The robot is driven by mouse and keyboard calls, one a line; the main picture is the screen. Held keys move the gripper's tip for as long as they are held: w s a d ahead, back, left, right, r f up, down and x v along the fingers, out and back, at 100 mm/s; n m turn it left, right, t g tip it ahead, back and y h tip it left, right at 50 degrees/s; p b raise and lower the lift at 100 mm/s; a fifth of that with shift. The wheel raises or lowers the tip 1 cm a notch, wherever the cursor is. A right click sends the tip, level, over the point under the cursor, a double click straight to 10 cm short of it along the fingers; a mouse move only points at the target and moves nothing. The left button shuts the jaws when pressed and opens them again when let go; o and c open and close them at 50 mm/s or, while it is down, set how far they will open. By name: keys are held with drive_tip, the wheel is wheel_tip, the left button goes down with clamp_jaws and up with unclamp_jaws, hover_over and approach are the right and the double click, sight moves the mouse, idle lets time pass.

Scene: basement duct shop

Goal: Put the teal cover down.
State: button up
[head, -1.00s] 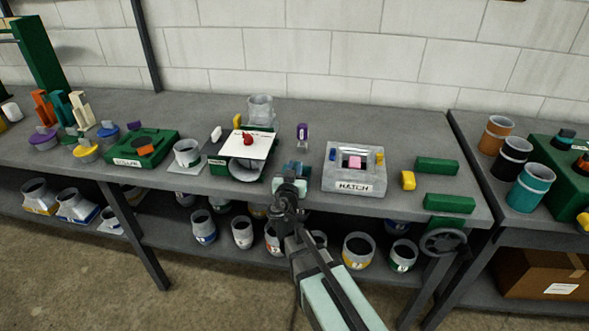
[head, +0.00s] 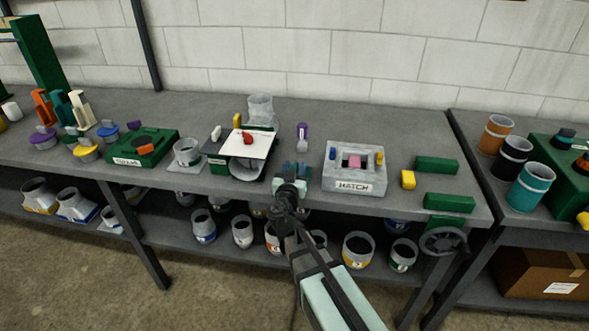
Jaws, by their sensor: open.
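My gripper (head: 291,172) is over the front edge of the middle bench, between the pipe piece under the white card and the hatch block. Its jaws are open. Small dark teal shapes show at the fingertips; I cannot tell whether they are the fingers or a teal cover behind them. No teal cover can be made out for certain. On the right bench, a small dark lid with a teal tint (head: 566,133) sits on a green block, and a teal can (head: 529,187) stands before it.
The grey hatch block (head: 355,185) stands right of my gripper. The white card (head: 250,144) with a red piece on it lies on the pipe piece (head: 247,170) to the left. A purple-topped piece (head: 302,136) stands behind. Green bars (head: 437,165) lie at right.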

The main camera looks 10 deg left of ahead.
drive_tip(key=s, duration=0.7)
drive_tip(key=shift+s, duration=0.3)
drive_tip(key=shift+w, duration=0.15)
drive_tip(key=shift+w, duration=3.7)
clamp_jaws()
